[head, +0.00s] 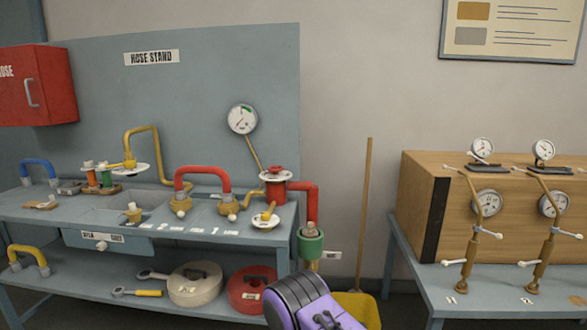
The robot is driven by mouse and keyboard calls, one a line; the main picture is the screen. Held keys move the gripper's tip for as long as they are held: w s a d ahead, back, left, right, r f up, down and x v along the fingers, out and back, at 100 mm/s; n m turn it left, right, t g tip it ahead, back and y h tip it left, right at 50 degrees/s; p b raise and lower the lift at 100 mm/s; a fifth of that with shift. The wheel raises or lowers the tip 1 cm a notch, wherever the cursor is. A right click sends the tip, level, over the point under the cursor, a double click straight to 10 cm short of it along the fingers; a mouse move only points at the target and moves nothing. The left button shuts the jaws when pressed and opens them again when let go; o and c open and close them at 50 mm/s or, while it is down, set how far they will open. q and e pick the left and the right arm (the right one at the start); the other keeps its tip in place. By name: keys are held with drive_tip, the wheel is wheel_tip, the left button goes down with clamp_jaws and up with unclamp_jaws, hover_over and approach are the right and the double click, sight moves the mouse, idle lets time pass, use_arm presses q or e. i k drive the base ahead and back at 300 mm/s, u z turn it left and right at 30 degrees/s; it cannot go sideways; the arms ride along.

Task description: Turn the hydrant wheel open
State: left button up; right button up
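The red hydrant pipe (303,192) stands at the right end of the hose stand bench and bends down at its right side. A pale round wheel with a red hub (276,174) sits on top of its upright. The pipe's lower end meets a green coupling (311,242) past the bench edge. A smaller white disc with a yellow handle (265,220) is in front of the pipe's base. Neither of my grippers shows in the head view, and no gripper is seen touching the wheel.
A red U-shaped hose (202,171), a yellow pipe (157,160) and a gauge (242,119) are left of the hydrant. A purple and black body (312,303) fills the lower middle. A broom handle (364,210) leans between the bench and the right table (485,277).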

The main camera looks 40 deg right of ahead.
sight(273, 169)
drive_tip(key=z, duration=1.15)
